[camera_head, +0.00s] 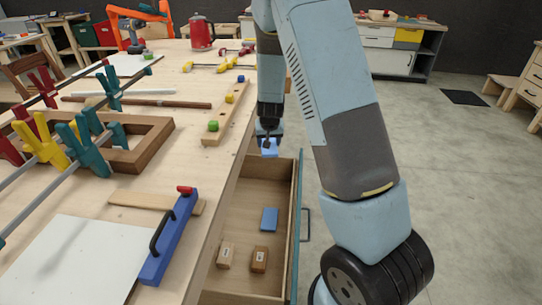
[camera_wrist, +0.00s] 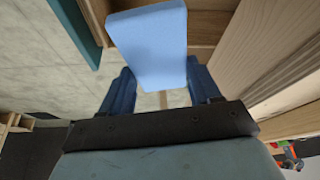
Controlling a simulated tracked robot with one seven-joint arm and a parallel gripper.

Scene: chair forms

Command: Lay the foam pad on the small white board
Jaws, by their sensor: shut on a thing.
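My gripper (camera_head: 268,138) is shut on a light blue foam pad (camera_head: 270,149), above the far end of the open drawer. In the wrist view the pad (camera_wrist: 148,45) sticks out between the two dark blue fingers of my gripper (camera_wrist: 160,88). A white board (camera_head: 75,262) lies flat on the workbench at the near left, apart from the pad. Another pale flat board (camera_head: 128,64) lies farther back on the bench, partly behind clamps. I cannot tell from size alone which is the small one.
The open drawer (camera_head: 296,215) holds another blue block (camera_head: 269,219) and two labelled wooden blocks (camera_head: 259,259). A blue tool with a black handle (camera_head: 170,235) lies at the near board's right edge. Clamps and a wooden frame (camera_head: 150,150) crowd the workbench's left side.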

